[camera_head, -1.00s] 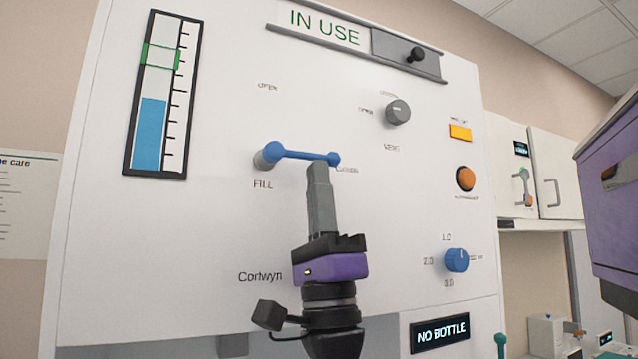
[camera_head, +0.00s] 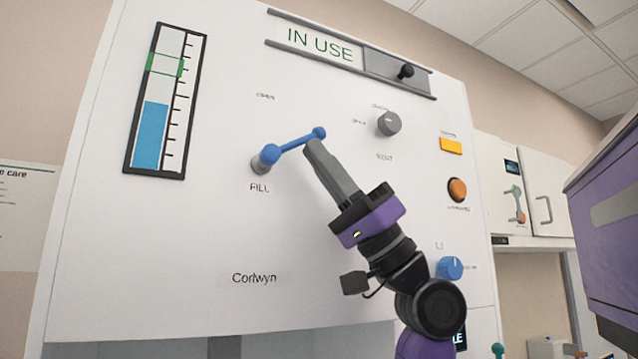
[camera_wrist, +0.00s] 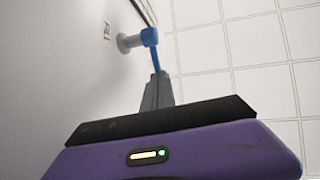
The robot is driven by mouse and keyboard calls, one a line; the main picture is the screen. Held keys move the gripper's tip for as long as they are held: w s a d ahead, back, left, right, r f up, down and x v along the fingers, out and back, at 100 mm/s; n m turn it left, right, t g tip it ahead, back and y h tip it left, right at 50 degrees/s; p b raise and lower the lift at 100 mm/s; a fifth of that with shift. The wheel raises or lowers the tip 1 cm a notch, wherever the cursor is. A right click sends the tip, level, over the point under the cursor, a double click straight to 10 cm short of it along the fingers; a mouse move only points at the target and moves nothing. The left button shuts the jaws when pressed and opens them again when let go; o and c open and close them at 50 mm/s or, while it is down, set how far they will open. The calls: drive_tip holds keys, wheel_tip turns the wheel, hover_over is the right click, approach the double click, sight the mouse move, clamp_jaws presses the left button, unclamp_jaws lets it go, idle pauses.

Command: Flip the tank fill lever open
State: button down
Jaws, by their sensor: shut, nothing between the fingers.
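The blue fill lever (camera_head: 295,145) is on the white panel, above the FILL label. Its pivot is at the left, and its arm points right and tilts upward to a round knob. The OPEN label (camera_head: 265,97) is above the pivot. My gripper (camera_head: 313,146) is shut and empty, with its tips just below the lever's knob end. They look to be touching the lever or very near it. In the wrist view the lever (camera_wrist: 150,38) stands out from the panel just beyond my fingertips (camera_wrist: 159,77), which hide its far end.
A tank gauge (camera_head: 165,100) with blue fill below a green band is at the left. A grey VENT knob (camera_head: 389,123), an orange rectangular button (camera_head: 451,146), a round orange button (camera_head: 457,190) and a blue dial (camera_head: 450,268) are at the right. A purple body (camera_head: 610,220) stands at the right edge.

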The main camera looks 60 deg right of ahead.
wheel_tip(320, 180, up, 3)
drive_tip(key=n+g, duration=0.1)
drive_tip(key=g, duration=0.1)
drive_tip(key=n+g+p, duration=0.1)
drive_tip(key=g, duration=0.1)
drive_tip(key=shift+w+a+n, duration=0.1)
drive_tip(key=shift+a+n, duration=0.05)
drive_tip(key=shift+n, duration=0.25)
drive_tip(key=shift+w+a+r+n+g+h+p, duration=0.45)
drive_tip(key=shift+a+r+g+h+p, duration=0.2)
drive_tip(key=shift+g+p, duration=0.55)
drive_tip(key=shift+w+a+r+n+g+h+p, duration=0.4)
drive_tip(key=shift+a+r+g+h+p, duration=0.25)
drive_tip(key=shift+g+p, duration=0.55)
drive_tip(key=shift+w+a+r, duration=0.1)
drive_tip(key=shift+r, duration=0.1)
